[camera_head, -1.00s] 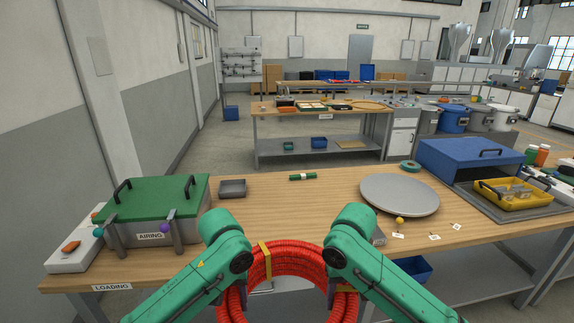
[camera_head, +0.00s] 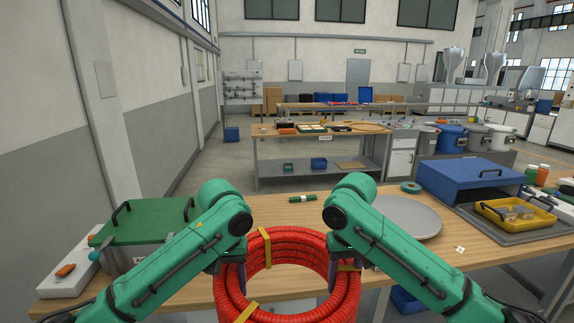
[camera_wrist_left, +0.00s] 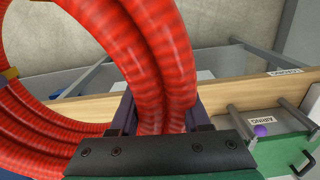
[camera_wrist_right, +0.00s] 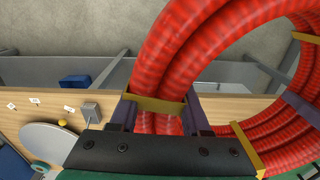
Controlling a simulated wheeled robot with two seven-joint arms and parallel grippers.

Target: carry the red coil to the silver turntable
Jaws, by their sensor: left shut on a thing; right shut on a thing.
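The red coil (camera_head: 288,245), a ring of corrugated conduit tied with yellow bands, is held up between my two arms in front of the table's near edge. My left gripper (camera_head: 222,262) is shut on the coil's left side; the left wrist view shows the red strands (camera_wrist_left: 155,75) between its fingers. My right gripper (camera_head: 345,258) is shut on the right side, near a yellow band, as the right wrist view shows (camera_wrist_right: 160,105). The silver turntable (camera_head: 410,215) is a flat grey disc on the table's right half, partly hidden by my right arm.
Bare tabletop lies beyond the coil.

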